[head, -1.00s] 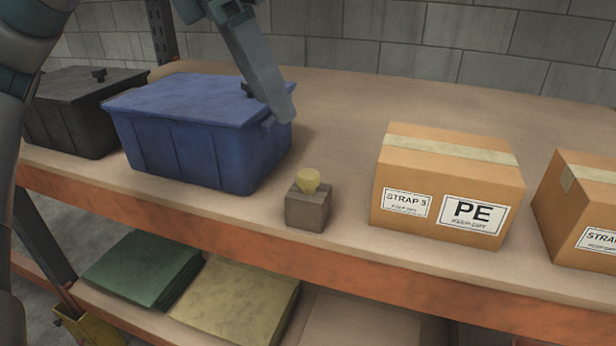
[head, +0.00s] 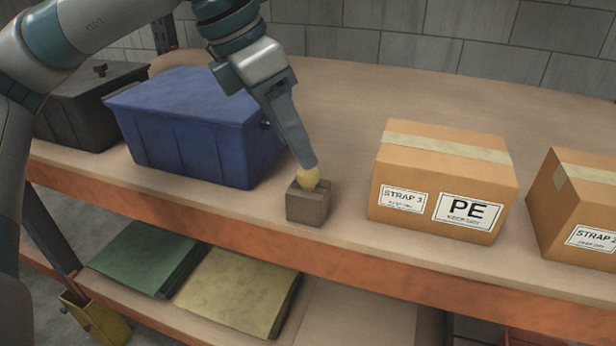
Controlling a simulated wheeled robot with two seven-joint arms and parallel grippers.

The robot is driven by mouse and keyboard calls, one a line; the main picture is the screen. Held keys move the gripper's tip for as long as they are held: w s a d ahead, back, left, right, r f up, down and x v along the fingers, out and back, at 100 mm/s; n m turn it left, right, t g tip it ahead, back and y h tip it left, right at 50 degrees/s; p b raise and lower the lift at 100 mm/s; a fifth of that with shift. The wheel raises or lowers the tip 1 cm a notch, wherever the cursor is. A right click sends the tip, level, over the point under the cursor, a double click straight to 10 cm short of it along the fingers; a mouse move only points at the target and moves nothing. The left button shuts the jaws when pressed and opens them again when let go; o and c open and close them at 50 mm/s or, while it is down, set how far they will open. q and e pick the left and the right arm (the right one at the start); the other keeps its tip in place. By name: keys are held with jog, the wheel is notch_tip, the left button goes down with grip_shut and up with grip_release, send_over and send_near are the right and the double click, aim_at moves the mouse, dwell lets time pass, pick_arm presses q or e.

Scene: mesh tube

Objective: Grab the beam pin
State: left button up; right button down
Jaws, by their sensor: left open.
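The beam pin looks to be the small yellow piece (head: 307,181) on top of a grey-brown block (head: 307,206) on the shelf. My left gripper (head: 306,165) comes down from the upper left, with its fingertips right at the yellow piece and covering its upper part. The gripper is open; whether a finger touches the piece I cannot tell. The fingers overlap in this view, so the gap between them is hidden. My right gripper is not in view.
A blue lidded bin (head: 190,140) stands close left of the block, with a black bin (head: 90,110) beyond it. A PE carton (head: 445,180) stands to the right, another carton (head: 580,205) at the far right. Shelf surface is clear behind the block. The orange beam (head: 200,225) edges the front.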

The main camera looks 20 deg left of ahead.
aim_at(301, 172)
pick_arm(q)
jog(key=shift+w+f+p, duration=0.1)
jog(key=shift+f+p, duration=0.15)
jog(key=shift+p, duration=0.1)
jog(key=p+x, duration=0.1)
jog(key=x, duration=0.2)
jog(key=shift+a+p, duration=0.1)
jog(key=shift+p, duration=0.25)
jog(key=shift+w+f, duration=0.15)
jog(key=shift+f, duration=0.4)
jog(key=c, duration=1.1)
